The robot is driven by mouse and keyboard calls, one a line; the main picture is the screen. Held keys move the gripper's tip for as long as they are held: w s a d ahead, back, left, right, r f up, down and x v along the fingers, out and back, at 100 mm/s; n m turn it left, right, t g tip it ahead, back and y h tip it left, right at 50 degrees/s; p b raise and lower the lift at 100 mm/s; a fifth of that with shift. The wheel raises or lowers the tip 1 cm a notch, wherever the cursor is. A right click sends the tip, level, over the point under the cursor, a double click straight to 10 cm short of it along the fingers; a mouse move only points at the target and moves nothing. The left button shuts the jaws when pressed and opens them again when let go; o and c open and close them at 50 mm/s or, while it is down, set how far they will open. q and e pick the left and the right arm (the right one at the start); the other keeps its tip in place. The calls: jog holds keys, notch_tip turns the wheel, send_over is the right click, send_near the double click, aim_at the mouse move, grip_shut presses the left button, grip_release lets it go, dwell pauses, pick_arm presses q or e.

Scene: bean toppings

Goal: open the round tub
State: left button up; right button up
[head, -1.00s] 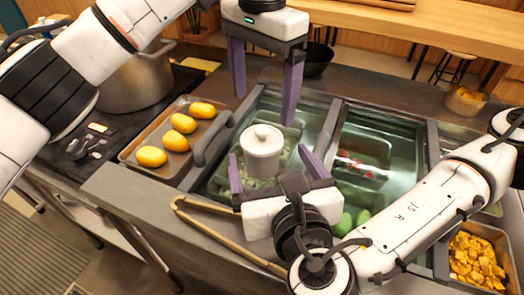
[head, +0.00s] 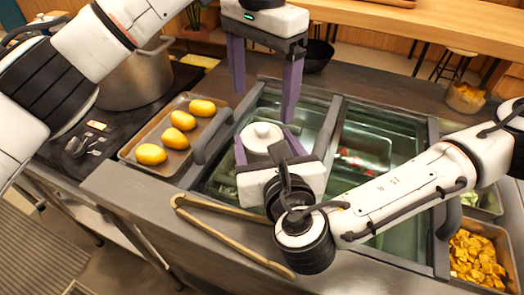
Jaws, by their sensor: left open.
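The round tub (head: 256,143) is white with a knobbed lid (head: 263,130). It stands in the left bay of the sunken counter unit in the head view, its lower part hidden by my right gripper. My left gripper (head: 264,116) is open and empty, pointing down, with its fingertips just above and behind the lid. My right gripper (head: 267,146) comes from the front with one finger on each side of the tub. Whether its fingers touch the tub is not clear.
A tray (head: 128,157) with several yellow items lies to the left, beside a big pot (head: 137,80). A tan tong-like tool (head: 228,246) lies on the front counter edge. A container of yellow chunks (head: 475,262) is at the lower right. Dividers (head: 328,125) separate the bays.

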aim_at(256, 131)
jog(key=c, duration=0.3)
pick_arm(q)
jog(key=shift+o, duration=0.9)
pick_arm(e)
jog(key=shift+c, duration=0.8)
pick_arm(q)
jog(key=shift+a+r+t+h, duration=0.35)
jog(key=shift+a+h, duration=0.15)
jog(key=shift+a, duration=0.1)
jog(key=s+a+r+m+t+h, duration=0.2)
jog(key=s+a+r+h, duration=0.1)
jog(key=s+a, duration=0.1)
jog(key=x, duration=1.2)
jog(key=shift+w+a+f, duration=0.15)
jog(key=shift+f, duration=0.1)
